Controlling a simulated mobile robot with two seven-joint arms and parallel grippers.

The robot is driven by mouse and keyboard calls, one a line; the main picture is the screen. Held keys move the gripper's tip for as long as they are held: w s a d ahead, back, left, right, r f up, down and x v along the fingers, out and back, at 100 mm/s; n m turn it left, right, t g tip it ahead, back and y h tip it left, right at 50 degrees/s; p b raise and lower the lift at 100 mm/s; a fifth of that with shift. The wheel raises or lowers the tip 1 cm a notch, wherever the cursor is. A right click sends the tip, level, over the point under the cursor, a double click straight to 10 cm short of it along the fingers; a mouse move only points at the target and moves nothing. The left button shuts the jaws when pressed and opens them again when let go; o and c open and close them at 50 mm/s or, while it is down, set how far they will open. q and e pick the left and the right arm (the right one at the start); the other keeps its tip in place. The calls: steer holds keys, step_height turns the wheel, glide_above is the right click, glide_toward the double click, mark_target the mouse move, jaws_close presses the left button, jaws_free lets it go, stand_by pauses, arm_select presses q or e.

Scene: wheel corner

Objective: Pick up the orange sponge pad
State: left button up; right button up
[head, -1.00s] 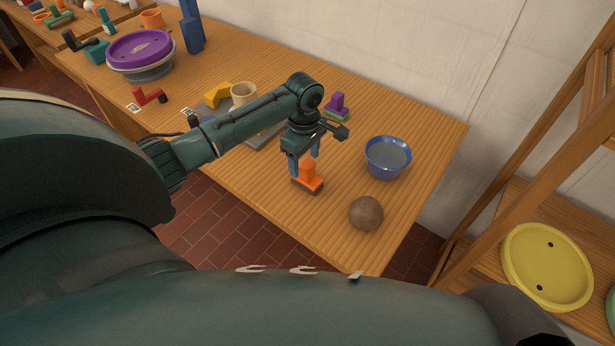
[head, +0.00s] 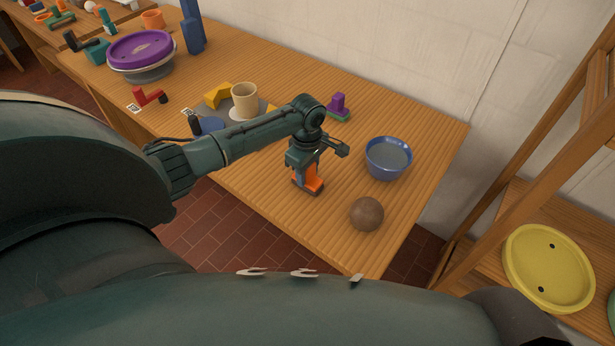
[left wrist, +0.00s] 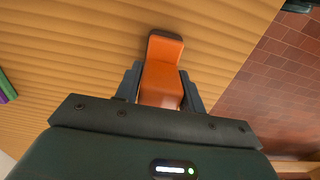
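The orange sponge pad (head: 315,178) stands upright on the wooden table, an orange block on a thin dark base. My left gripper (head: 308,177) is down over it with one finger on each side. In the left wrist view, the orange sponge pad (left wrist: 162,80) lies between the two fingers of the left gripper (left wrist: 161,82). The fingers are very close to its sides; I cannot tell whether they press on it. One finger is mostly hidden in the head view. My right gripper is not in view.
A blue bowl (head: 388,158) and a brown ball (head: 366,214) stand to the right of the pad. A purple and green piece (head: 338,108) is behind it. A beige cup (head: 244,100) stands behind the forearm. The table's front edge is close.

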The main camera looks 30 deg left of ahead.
arm_select(q)
steer(key=c, duration=0.6)
steer(key=shift+c, duration=0.2)
